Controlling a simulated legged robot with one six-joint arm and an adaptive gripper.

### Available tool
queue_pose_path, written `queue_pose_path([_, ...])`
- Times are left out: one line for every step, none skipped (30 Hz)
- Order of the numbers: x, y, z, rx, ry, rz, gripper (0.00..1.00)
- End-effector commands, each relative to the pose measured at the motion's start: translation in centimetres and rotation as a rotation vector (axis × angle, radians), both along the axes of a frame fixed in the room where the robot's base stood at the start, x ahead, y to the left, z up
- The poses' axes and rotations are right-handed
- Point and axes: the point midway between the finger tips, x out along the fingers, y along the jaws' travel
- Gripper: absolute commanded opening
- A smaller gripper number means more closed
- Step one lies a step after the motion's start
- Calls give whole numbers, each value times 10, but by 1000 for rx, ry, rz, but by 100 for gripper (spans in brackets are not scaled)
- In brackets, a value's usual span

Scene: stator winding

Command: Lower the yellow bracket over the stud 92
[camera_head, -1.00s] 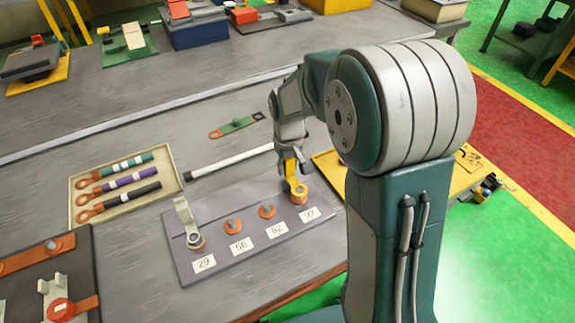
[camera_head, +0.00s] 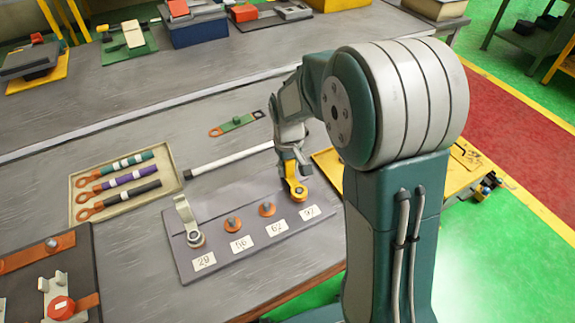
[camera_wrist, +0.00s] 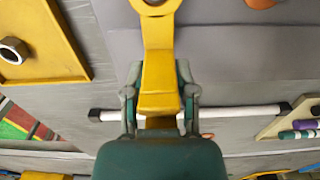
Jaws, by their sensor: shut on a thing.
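The yellow bracket (camera_head: 292,176) hangs from my gripper (camera_head: 291,150), its ring end down at the place behind label 92 (camera_head: 310,212) on the grey plate (camera_head: 236,268). The ring covers the stud 92 there, and I cannot tell whether the stud passes through it or how large any gap is. In the wrist view, my gripper (camera_wrist: 160,104) is shut on the shank of the yellow bracket (camera_wrist: 158,62). The ring is cut off by the top edge there, and its hole shows no stud clearly.
Two bare studs on copper lugs (camera_head: 233,223) (camera_head: 267,208) stand in the plate's row.

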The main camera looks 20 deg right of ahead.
Motion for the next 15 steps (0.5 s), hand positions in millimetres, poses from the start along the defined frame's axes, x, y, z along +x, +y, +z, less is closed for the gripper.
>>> queue_pose_path([0, 0, 0, 0, -1, 0, 0])
queue_pose_path([0, 0, 0, 0, -1, 0, 0])
queue_pose_path([0, 0, 0, 0, -1, 0, 0])
queue_pose_path([0, 0, 0, 0, -1, 0, 0])
queue_pose_path([0, 0, 0, 0, -1, 0, 0])
queue_pose_path([0, 0, 0, 0, -1, 0, 0])
queue_pose_path([0, 0, 0, 0, -1, 0, 0])
queue_pose_path([0, 0, 0, 0, -1, 0, 0])
queue_pose_path([0, 0, 0, 0, -1, 0, 0])
queue_pose_path([0, 0, 0, 0, -1, 0, 0])
queue_pose_path([0, 0, -1, 0, 0, 0, 0])
queue_pose_path([0, 0, -2, 0, 0, 0, 0])
queue_pose_path([0, 0, -3, 0, 0, 0, 0])
queue_pose_path([0, 0, -3, 0, 0, 0, 0])
queue_pose_path([0, 0, -4, 0, 0, 0, 0])
